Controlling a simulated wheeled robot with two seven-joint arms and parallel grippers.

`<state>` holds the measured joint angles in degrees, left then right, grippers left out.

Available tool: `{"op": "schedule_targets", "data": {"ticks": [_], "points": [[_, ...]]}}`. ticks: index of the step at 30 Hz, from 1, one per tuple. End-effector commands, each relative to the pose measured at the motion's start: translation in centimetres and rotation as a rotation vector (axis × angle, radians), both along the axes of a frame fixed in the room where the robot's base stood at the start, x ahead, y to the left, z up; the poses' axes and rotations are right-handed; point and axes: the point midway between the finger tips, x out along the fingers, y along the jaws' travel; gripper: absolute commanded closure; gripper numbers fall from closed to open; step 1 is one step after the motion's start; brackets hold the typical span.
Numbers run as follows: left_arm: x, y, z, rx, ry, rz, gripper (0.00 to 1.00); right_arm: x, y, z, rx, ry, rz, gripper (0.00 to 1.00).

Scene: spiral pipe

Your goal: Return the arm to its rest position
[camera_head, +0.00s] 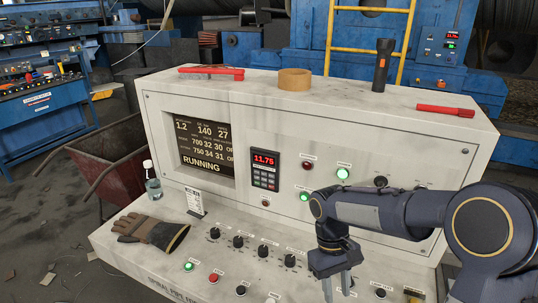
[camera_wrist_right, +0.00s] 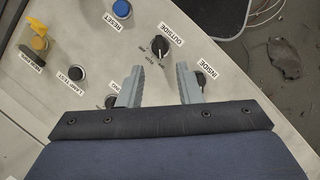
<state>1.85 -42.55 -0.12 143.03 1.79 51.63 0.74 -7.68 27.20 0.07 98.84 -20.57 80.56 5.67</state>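My right arm comes in from the right in the head view, with its gripper (camera_head: 337,284) pointing down over the right part of the console's sloping control panel (camera_head: 130,240). In the right wrist view the two grey fingers of the gripper (camera_wrist_right: 160,85) are apart with nothing between them. A black knob labelled OUTSIDE (camera_wrist_right: 160,46) lies just beyond the fingertips. Another knob labelled INSIDE (camera_wrist_right: 201,78) is beside the right finger. I cannot tell whether a finger touches it. My left gripper is not in view.
On the console top are a roll of tape (camera_head: 294,79), a flashlight (camera_head: 383,64) and two red-handled tools (camera_head: 211,71) (camera_head: 445,110). A glove (camera_head: 152,232) and a bottle (camera_head: 152,181) stand at the left. A yellow switch (camera_wrist_right: 39,42) rises from the panel.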

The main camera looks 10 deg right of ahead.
Motion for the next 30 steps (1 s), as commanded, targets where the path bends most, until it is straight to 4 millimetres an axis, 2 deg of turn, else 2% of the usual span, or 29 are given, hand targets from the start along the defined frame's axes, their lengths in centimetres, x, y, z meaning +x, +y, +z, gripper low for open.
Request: {"op": "schedule_targets", "data": {"ticks": [5,9,13,18,24,30], "points": [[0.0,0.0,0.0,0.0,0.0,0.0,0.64,-2.5,-1.0,2.9,0.083,-0.119,-0.073,0.68],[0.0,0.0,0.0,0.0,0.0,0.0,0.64,-6.2,-1.6,5.4,0.187,-0.277,-0.168,0.68],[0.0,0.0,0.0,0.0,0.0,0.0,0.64,-9.6,-1.5,6.9,0.277,-0.434,-0.255,0.68],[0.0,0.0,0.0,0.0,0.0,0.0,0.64,-13.2,-0.8,7.5,0.37,-0.631,-0.36,0.68],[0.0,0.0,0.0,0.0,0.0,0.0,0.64,-15.2,0.0,7.3,0.429,-0.774,-0.432,0.68],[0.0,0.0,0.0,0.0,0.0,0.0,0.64,-15.5,0.2,7.2,0.44,-0.806,-0.448,0.68]]}}
